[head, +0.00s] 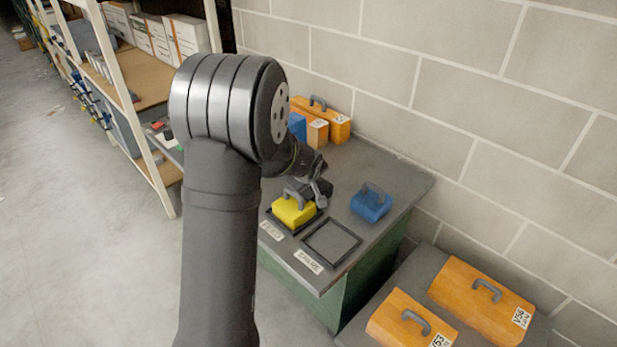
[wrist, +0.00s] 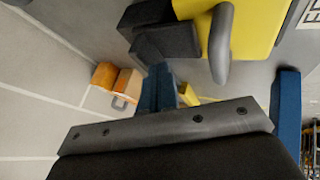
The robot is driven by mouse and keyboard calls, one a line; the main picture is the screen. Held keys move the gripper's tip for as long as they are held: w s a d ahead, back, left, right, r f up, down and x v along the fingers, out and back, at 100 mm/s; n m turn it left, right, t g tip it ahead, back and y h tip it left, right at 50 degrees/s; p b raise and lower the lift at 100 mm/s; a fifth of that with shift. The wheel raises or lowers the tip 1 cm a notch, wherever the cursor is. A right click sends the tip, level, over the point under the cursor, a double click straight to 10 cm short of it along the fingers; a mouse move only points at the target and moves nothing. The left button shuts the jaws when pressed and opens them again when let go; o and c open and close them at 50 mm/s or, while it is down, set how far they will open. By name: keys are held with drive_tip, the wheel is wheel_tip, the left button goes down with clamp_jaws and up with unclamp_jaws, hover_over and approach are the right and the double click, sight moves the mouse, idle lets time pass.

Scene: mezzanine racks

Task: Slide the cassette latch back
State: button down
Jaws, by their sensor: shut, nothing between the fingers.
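The yellow cassette (head: 292,212) with a grey handle (wrist: 222,45) sits in a dark frame on the grey bench top (head: 405,185). It also fills the top of the wrist view (wrist: 262,32). Dark blocks (wrist: 165,40) stand beside it; one looks like the latch, but I cannot tell its exact position.
An empty frame (head: 331,262) with a label lies in front. A blue cassette (head: 371,203) stands to the right. Orange cassettes (head: 335,122) stand at the back near the block wall (head: 460,100). Two orange cassettes (head: 480,300) rest at lower right. Shelving (head: 140,85) is at left.

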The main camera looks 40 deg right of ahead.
drive_tip(key=shift+x, duration=0.9)
drive_tip(key=shift+d, duration=2.3)
drive_tip(key=shift+r, duration=0.15)
drive_tip(key=v, duration=1)
